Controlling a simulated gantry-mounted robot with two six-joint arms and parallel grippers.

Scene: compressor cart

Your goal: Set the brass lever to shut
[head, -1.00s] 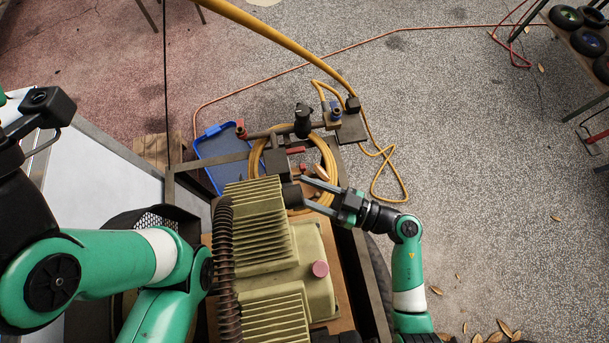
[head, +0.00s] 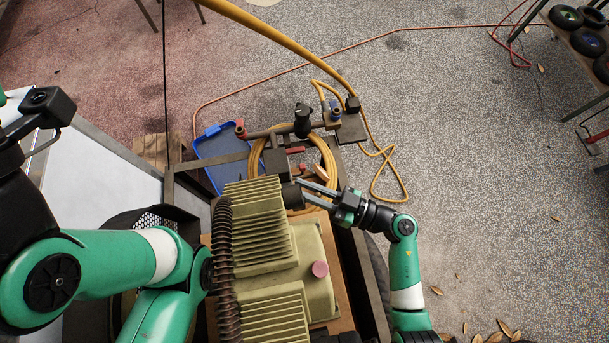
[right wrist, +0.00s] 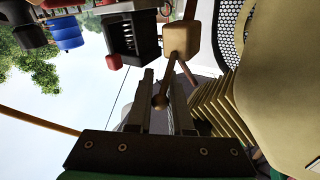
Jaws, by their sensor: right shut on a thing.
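The brass lever shows in the right wrist view as a tan block (right wrist: 181,40) with a thin rod and a small ball end (right wrist: 160,101). My right gripper (right wrist: 163,92) is shut on the lever, with the ball end between its fingers. In the head view my right gripper (head: 300,189) reaches in from the right, beside the finned compressor (head: 255,222). The lever is too small and covered to make out clearly there. My left arm is at the left of the head view; its gripper is not in view.
A coiled yellow hose (head: 329,160) and a pipe with a black knob (head: 302,120) lie just beyond the right gripper. A blue tray (head: 220,165) sits to the left. A red knob (right wrist: 113,62) is close by in the wrist view.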

